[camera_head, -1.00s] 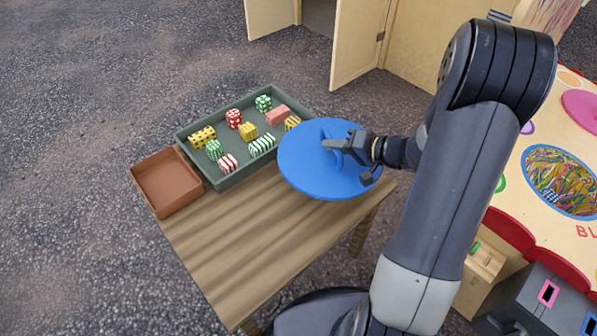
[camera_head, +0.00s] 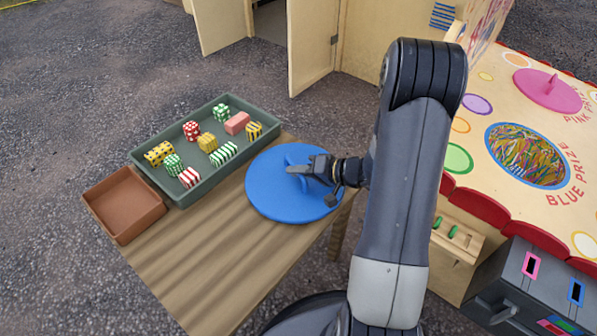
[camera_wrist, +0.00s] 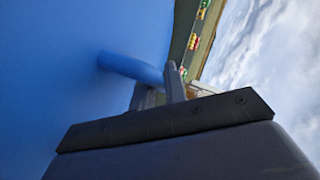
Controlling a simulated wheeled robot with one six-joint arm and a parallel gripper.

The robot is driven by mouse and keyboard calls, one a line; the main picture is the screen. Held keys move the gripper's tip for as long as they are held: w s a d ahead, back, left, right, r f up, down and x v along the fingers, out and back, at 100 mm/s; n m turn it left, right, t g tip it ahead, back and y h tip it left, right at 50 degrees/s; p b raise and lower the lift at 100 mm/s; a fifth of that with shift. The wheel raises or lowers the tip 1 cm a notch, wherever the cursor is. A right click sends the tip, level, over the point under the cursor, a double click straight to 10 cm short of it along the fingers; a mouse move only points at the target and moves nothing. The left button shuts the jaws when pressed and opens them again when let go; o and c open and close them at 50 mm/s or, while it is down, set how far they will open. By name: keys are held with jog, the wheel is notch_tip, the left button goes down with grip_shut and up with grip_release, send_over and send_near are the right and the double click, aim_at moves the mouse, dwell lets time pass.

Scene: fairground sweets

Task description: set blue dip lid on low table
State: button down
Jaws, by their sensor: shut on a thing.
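The blue dip lid (camera_head: 275,201) is a large round disc with a raised handle, over the right end of the wooden low table (camera_head: 215,255) in the head view. My gripper (camera_head: 298,169) is shut on the lid's handle. In the wrist view the lid (camera_wrist: 60,60) fills the left side and its handle (camera_wrist: 130,67) runs to my gripper (camera_wrist: 163,88). I cannot tell whether the lid touches the table or hangs just above it.
A green tray (camera_head: 188,197) with several patterned blocks stands at the table's back, beside a small brown tray (camera_head: 124,238). The table's front is bare. To the right is a prize counter (camera_head: 470,135) with a pink lid (camera_head: 545,92) and an open blue-rimmed hole (camera_head: 527,155).

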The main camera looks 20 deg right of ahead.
jog(key=c, duration=1.4)
grip_release()
jog(key=shift+c, duration=0.2)
jog(key=shift+r, duration=0.1)
jog(key=p+v, duration=0.4)
jog(key=v, duration=0.6)
jog(key=shift+d+r, duration=0.1)
jog(key=shift+r, duration=0.05)
jog(key=shift+p+v, duration=0.35)
jog(key=shift+v, duration=0.5)
jog(key=shift+s, duration=0.1)
